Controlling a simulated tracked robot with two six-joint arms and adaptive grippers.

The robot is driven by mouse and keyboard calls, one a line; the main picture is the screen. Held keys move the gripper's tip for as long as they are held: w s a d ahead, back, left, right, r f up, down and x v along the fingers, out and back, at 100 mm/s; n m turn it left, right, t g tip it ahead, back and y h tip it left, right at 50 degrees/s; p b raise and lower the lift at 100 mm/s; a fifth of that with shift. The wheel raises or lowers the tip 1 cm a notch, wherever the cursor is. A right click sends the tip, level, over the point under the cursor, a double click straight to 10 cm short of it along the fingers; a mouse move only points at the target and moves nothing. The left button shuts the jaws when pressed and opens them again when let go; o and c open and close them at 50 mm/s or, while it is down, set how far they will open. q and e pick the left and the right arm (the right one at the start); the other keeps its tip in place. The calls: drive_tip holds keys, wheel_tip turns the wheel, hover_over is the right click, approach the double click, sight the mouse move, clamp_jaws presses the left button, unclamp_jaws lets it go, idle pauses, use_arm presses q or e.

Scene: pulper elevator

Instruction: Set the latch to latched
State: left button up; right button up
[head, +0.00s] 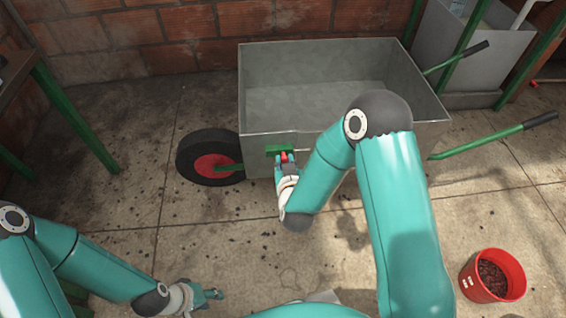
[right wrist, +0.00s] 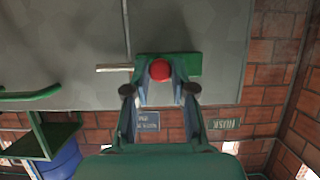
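The latch is a green plate (head: 279,149) with a red knob (head: 284,156) on the near side of the grey cart (head: 262,118). In the right wrist view, the green plate (right wrist: 187,63) lies behind the red knob (right wrist: 160,70), and a pale metal bar (right wrist: 114,68) sticks out to its left. My right gripper (head: 286,162) is at the knob; in the wrist view its two fingers (right wrist: 161,84) flank the knob closely and appear closed on it. My left gripper (head: 209,295) is low at the left, away from the latch; its finger opening is too small to judge.
The cart has a black wheel (head: 211,157) with a red hub at left and green handles at right. A red bucket (head: 493,276) of dark beans stands on the floor at lower right. A green-legged table (head: 42,85) is at left.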

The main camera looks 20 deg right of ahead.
drive_tip(key=o, duration=0.4)
drive_tip(key=shift+d, duration=0.3)
drive_tip(key=shift+a, duration=0.1)
drive_tip(key=shift+v, duration=3.65)
